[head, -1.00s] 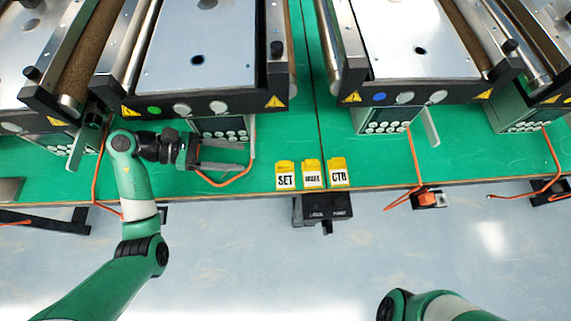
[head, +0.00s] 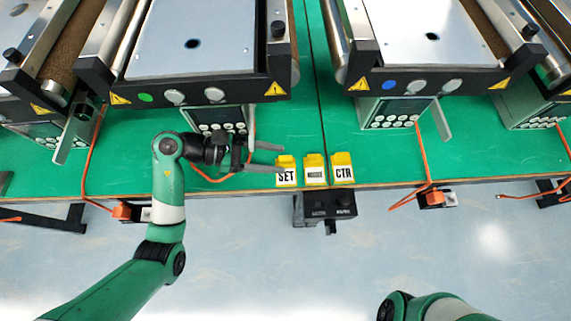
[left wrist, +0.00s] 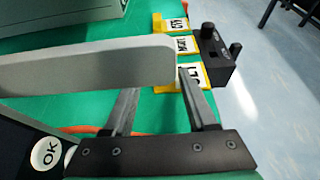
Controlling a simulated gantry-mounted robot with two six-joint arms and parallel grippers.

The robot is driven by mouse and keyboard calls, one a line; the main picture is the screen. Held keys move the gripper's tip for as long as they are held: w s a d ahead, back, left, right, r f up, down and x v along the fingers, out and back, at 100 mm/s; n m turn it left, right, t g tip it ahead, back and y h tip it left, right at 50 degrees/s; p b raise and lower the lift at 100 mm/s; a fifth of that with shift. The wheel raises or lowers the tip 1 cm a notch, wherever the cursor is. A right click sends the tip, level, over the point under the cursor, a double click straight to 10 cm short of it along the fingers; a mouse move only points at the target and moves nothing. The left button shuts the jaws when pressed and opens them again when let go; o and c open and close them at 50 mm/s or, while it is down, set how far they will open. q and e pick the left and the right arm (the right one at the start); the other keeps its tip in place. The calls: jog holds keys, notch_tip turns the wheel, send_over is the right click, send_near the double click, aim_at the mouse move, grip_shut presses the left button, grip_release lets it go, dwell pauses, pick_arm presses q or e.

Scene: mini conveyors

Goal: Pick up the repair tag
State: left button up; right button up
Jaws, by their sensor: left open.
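Three yellow tag holders with white labels stand in a row near the table's front edge. The left one reads SET (head: 286,178), the right one CTR (head: 343,174). The middle tag (head: 315,175) has print too small to read; I cannot confirm it is the repair tag. My left gripper (head: 272,158) is open and empty, its fingertips at the left side of the SET tag. In the left wrist view the SET tag (left wrist: 200,74) is partly behind a finger; the middle tag (left wrist: 186,45) lies beyond it. My right gripper is out of view.
A grey lever (left wrist: 80,68) crosses the left wrist view close to the camera. A button panel (head: 215,118) stands under the left conveyor (head: 190,40). A black box (head: 325,206) hangs at the table edge below the tags. Green table (head: 380,160) is clear right of CTR.

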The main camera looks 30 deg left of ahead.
pick_arm(q)
grip_shut()
dwell(0.3)
jog(key=shift+r, duration=0.25)
jog(key=shift+s+d+r+p, duration=0.35)
jog(key=shift+s+p, duration=0.15)
jog(key=shift+p, duration=0.1)
jog(key=shift+s+d+r+p, duration=0.2)
jog(key=shift+s+r+p, duration=0.15)
jog(key=shift+s+p, duration=0.15)
jog(key=s+d+p, duration=0.4)
jog(key=s+d, duration=0.4)
jog(key=s, duration=0.5)
jog(key=shift+s+f, duration=0.2)
jog(key=shift+s, duration=0.1)
